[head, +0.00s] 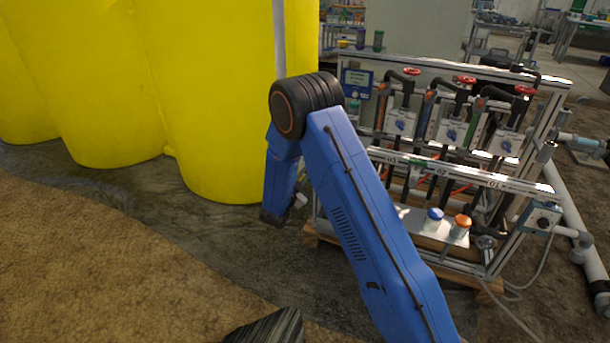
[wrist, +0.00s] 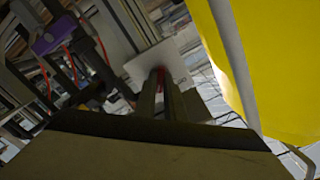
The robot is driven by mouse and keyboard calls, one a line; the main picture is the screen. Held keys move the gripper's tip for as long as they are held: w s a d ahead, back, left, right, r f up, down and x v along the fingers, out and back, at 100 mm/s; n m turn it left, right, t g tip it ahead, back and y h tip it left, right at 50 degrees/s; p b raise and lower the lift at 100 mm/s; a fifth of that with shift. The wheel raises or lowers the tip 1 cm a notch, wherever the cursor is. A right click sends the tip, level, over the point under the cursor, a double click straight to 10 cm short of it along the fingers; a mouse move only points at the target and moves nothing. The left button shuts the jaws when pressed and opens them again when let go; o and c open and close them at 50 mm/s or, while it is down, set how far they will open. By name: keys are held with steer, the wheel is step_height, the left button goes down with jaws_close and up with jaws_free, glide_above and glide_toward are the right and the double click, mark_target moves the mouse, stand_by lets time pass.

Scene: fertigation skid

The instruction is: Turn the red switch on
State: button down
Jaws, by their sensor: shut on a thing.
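In the wrist view, the red switch (wrist: 160,76) shows as a narrow red strip in front of a pale grey plate (wrist: 178,62). The two fingers of my gripper (wrist: 161,90) are close together, one on each side of the red switch, and shut on it. The fingers hide most of it, so I cannot tell which way it is turned. In the head view, my blue arm bends down in front of the left end of the skid. The gripper's fingertips and the red switch are not visible there.
The metal skid frame (head: 470,183) carries several valves with red handwheels (head: 465,80) and dark pipes. Blue-capped (head: 435,214) and orange-capped (head: 462,220) bottles stand low on it. Large yellow tanks (head: 215,90) stand close on the left. Bare ground lies at the front left.

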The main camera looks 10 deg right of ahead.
steer(key=shift+m, duration=0.6)
steer(key=c, duration=1.8)
jaws_free()
steer(key=shift+c, duration=0.2)
steer(key=shift+s, duration=0.1)
steer(key=v, duration=1.7)
steer(key=shift+s+a, duration=0.1)
steer(key=shift+a, duration=0.05)
